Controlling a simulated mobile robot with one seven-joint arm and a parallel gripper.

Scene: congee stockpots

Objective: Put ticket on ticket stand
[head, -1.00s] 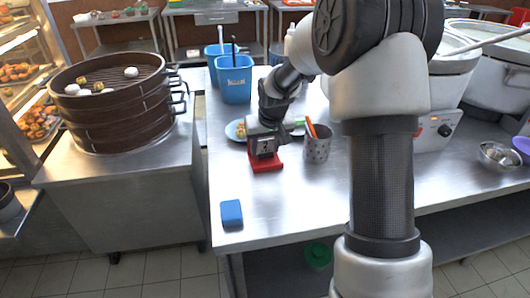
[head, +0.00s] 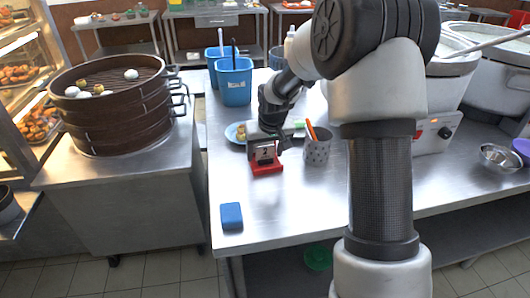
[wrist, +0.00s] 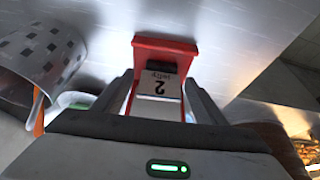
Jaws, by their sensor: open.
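The white ticket (head: 265,152), marked with a 2, stands upright at the red ticket stand (head: 267,168) on the steel counter. In the wrist view the ticket (wrist: 161,86) reads "2 jelly" upside down, and its edge meets the dark slot part of the red stand (wrist: 165,43). My gripper (head: 270,145) is just behind the ticket in the head view. In the wrist view my gripper (wrist: 160,90) is open, with one finger on each side of the ticket and a gap beside it. The ticket's far edge is partly hidden by my gripper body.
A speckled cup (head: 317,151) with an orange item stands close right of the stand. A plate (head: 233,133) lies behind my gripper. Blue bins (head: 234,82) stand farther back. A blue block (head: 231,215) lies near the front edge; the counter between is clear.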

